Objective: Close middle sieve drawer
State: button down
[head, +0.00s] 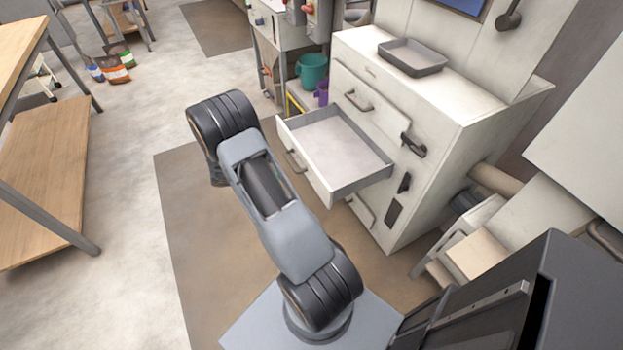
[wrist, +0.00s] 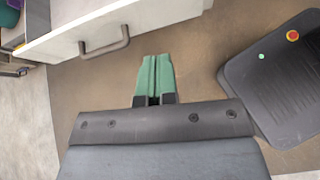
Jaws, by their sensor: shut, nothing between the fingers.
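The middle sieve drawer (head: 338,152) stands pulled out of the white cabinet (head: 440,120) in the head view, and its inside looks empty. Its front panel (wrist: 150,30) with a grey bar handle (wrist: 104,42) shows at the top of the wrist view. My gripper (wrist: 154,62) has green fingertips that are shut together with nothing between them. The fingertips appear just below and to the right of the handle in the wrist view, apart from it. In the head view my arm hides the gripper.
The drawer above, with its handle (head: 358,100), is shut. A grey tray (head: 412,57) sits on the cabinet top. A teal bucket (head: 311,70) stands beyond the cabinet. A wooden shelf unit (head: 45,150) is at left; the floor between is clear.

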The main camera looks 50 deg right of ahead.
jog(key=n, duration=0.2)
send_near(317, 177)
jog(key=shift+h, duration=0.4)
jog(key=x, duration=0.5)
jog(key=shift+s+a+f, duration=0.2)
jog(key=shift+a+f, duration=0.05)
jog(key=shift+f, duration=0.2)
jog(key=shift+s+d+p, duration=0.3)
jog(key=shift+d+p, duration=0.05)
jog(key=shift+d, duration=0.45)
jog(key=shift+f, duration=0.1)
